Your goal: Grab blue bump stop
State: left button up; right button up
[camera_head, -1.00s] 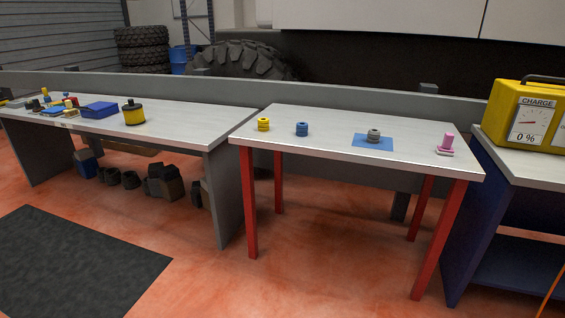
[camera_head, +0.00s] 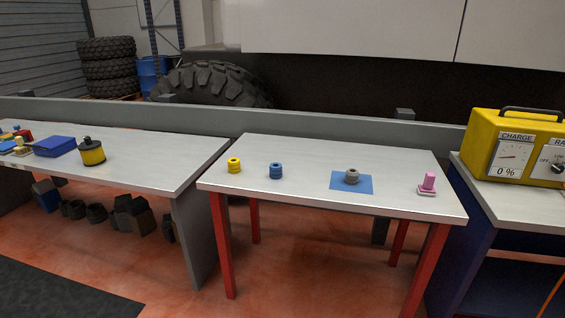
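The blue bump stop (camera_head: 276,171) is a small ribbed blue cylinder. It stands upright on the red-legged table (camera_head: 300,202), left of the table's middle. A similar yellow bump stop (camera_head: 234,165) stands to its left. A grey one (camera_head: 352,176) stands on a blue mat (camera_head: 338,184) to its right, with a gap between. Neither of my grippers shows in the head view.
A pink part (camera_head: 428,183) stands at the table's right end. A long grey workbench (camera_head: 150,170) is on the left, with a yellow-black canister (camera_head: 91,152) and a blue case (camera_head: 55,146). A yellow charger (camera_head: 515,145) is on the right. Open floor lies in front.

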aim_at(275, 168)
jog(key=i+j+z, duration=0.1)
jog(key=i, duration=0.65)
jog(key=i+j+z, duration=0.1)
jog(key=i, duration=0.65)
